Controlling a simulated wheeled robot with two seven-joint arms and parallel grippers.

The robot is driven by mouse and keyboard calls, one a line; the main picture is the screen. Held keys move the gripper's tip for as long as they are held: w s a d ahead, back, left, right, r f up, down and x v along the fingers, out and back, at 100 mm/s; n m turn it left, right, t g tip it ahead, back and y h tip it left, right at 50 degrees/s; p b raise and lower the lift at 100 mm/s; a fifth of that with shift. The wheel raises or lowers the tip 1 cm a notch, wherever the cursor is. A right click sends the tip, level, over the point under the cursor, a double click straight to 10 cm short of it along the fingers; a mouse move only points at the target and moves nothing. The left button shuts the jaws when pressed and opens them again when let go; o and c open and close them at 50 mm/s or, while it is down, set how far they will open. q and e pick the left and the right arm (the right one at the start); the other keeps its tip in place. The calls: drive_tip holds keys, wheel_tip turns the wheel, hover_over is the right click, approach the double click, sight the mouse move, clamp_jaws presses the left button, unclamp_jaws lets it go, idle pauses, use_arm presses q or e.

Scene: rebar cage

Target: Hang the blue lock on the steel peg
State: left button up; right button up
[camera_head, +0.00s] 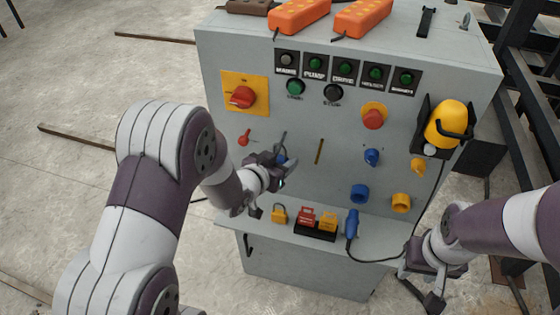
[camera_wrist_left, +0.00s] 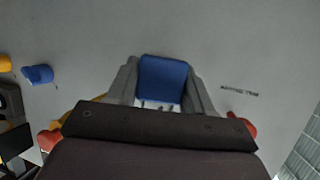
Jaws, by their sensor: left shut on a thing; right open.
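The blue lock (camera_wrist_left: 163,80) is between the two grey fingers of my left gripper (camera_wrist_left: 160,92) in the left wrist view, in front of the grey panel. In the head view my left gripper (camera_head: 280,162) is at the front of the control cabinet, left of the brass-coloured vertical strip (camera_head: 319,151), and only a small blue patch of the lock (camera_head: 281,156) shows. It is shut on the lock. I cannot make out the steel peg; the gripper may hide it. My right gripper (camera_head: 426,286) is open and empty, low at the cabinet's right side.
The grey cabinet (camera_head: 300,125) has a red rotary switch (camera_head: 241,97), a small red lever (camera_head: 244,138), and blue (camera_head: 359,194) and yellow sockets (camera_head: 401,203). Its lower shelf holds a yellow padlock (camera_head: 279,213), a red lock (camera_head: 306,217) and a blue plug (camera_head: 351,224).

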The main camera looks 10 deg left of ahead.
use_arm(q)
drive_tip(key=o, duration=1.2)
drive_tip(key=shift+c, duration=0.2)
drive_tip(key=v, duration=1.3)
drive_tip(key=s+a+f+n+g+y+p, duration=0.2)
drive_tip(key=s+a+f+n+g+y, duration=0.1)
drive_tip(key=s+a+f+g+y, duration=0.35)
drive_tip(key=s+d+r+g+h+p, duration=0.2)
drive_tip(key=s+d+r+g, duration=0.1)
drive_tip(key=d+r+g, duration=0.2)
drive_tip(key=shift+s+d+r, duration=0.3)
drive_tip(key=shift+r, duration=0.3)
